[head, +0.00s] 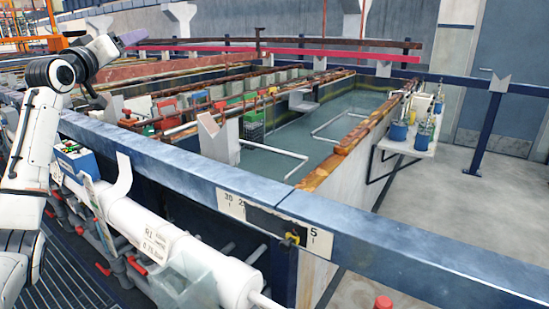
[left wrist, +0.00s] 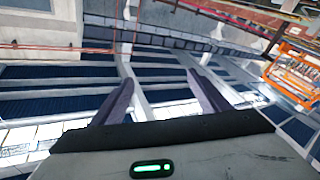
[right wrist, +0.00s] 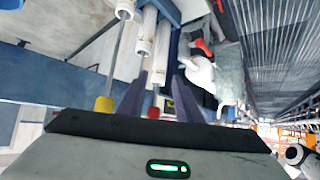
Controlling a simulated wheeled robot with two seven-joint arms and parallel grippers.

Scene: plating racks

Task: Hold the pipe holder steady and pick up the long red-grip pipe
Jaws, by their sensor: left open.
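My left gripper (left wrist: 160,77) is open and empty in the left wrist view, its two dark fingers well apart and raised toward the wall and upper structures. My left arm rises at the left of the head view. My right gripper (right wrist: 160,74) is outside the head view. Its fingers are apart, with a narrower gap than the left's. A small red end (right wrist: 153,113) shows between them near the palm; contact is unclear. A red end (head: 383,303) also shows at the bottom of the head view. A thin grey rod (right wrist: 115,50) leads toward a yellow end (right wrist: 103,105).
A blue railing (head: 225,185) crosses in front of plating tanks (head: 275,160). A large white cylinder (head: 140,225) and piping run along the near side. A side shelf (head: 410,147) holds blue containers. The floor (head: 470,215) at right is clear.

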